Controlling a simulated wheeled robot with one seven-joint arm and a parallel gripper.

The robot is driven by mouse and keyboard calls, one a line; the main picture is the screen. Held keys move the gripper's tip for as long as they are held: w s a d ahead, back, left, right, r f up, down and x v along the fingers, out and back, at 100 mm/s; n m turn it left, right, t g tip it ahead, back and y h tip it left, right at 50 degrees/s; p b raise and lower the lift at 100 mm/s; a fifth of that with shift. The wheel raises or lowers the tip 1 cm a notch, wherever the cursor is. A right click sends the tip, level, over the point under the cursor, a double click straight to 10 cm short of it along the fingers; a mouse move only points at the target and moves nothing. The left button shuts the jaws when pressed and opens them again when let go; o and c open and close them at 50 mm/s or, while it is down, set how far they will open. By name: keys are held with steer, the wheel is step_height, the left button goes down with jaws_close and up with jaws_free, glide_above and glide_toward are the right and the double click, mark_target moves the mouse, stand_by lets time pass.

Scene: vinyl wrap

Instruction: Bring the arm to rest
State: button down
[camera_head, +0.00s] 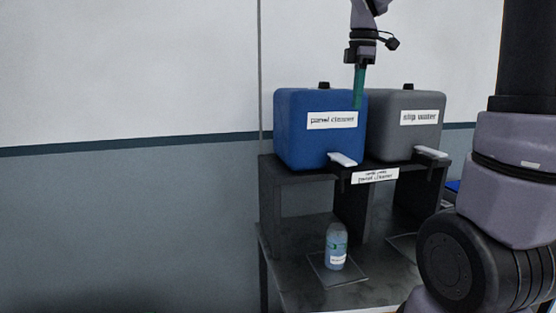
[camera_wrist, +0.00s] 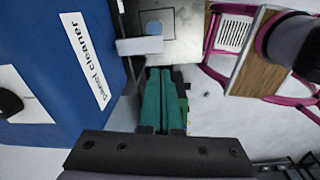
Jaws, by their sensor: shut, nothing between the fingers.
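My gripper (camera_head: 359,88) hangs pointing down in front of the gap between a blue container and a grey one. Its green fingers are shut with nothing between them, and they also show in the wrist view (camera_wrist: 164,100). The blue container (camera_head: 292,130) is labelled "panel cleaner" and fills the left of the wrist view (camera_wrist: 50,35). The grey container (camera_head: 402,140) is labelled "slip water". A bottle (camera_head: 336,246) stands upright on a square plate below the blue container's white tap, apart from my gripper.
The containers rest on a dark raised shelf (camera_head: 352,210) over a table (camera_head: 290,275). White taps (camera_head: 343,159) jut out at the front. In the wrist view, pink-framed chairs (camera_wrist: 232,35) and a wood-topped surface (camera_wrist: 252,62) are at the right. Open floor (camera_wrist: 225,120) lies below.

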steer(key=s+f+m+t+y, duration=0.1)
steer(key=s+f+m+t, duration=0.2)
steer(key=s+m, duration=1.3)
steer(key=m+t, duration=0.3)
steer(key=m, duration=0.3)
steer(key=shift+s+a+t+y, duration=0.2)
steer(key=shift+a+t+y, duration=0.1)
steer(key=shift+y, duration=0.1)
